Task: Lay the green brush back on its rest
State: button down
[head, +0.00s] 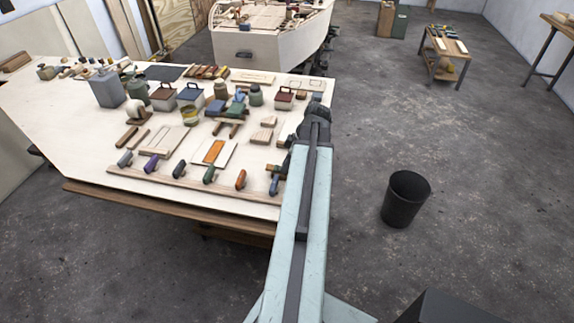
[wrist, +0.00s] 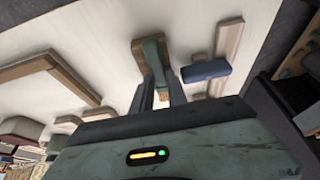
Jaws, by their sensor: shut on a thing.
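My gripper (wrist: 161,88) is shut on the green brush (wrist: 156,58), whose green body shows between the fingers with a brown wooden part beside it. In the head view the brush (head: 272,168) is small and partly hidden by my gripper (head: 285,166), above the right end of the pale table. I cannot tell whether the brush touches the table. A blue-handled tool (wrist: 205,70) lies close to the right of the brush in the wrist view. I cannot tell which piece is the brush's rest.
A wooden rail (head: 190,187) runs along the table's front edge with several coloured-handled tools. An orange-topped board (head: 214,152), small wood blocks, tins and boxes stand behind. A black bin (head: 406,198) stands on the floor to the right.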

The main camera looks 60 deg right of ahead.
jog(key=c, duration=1.2)
grip_release()
jog(key=shift+c, duration=0.2)
jog(key=shift+r, duration=0.1)
jog(key=p+v, duration=0.7)
jog(key=v, duration=0.1)
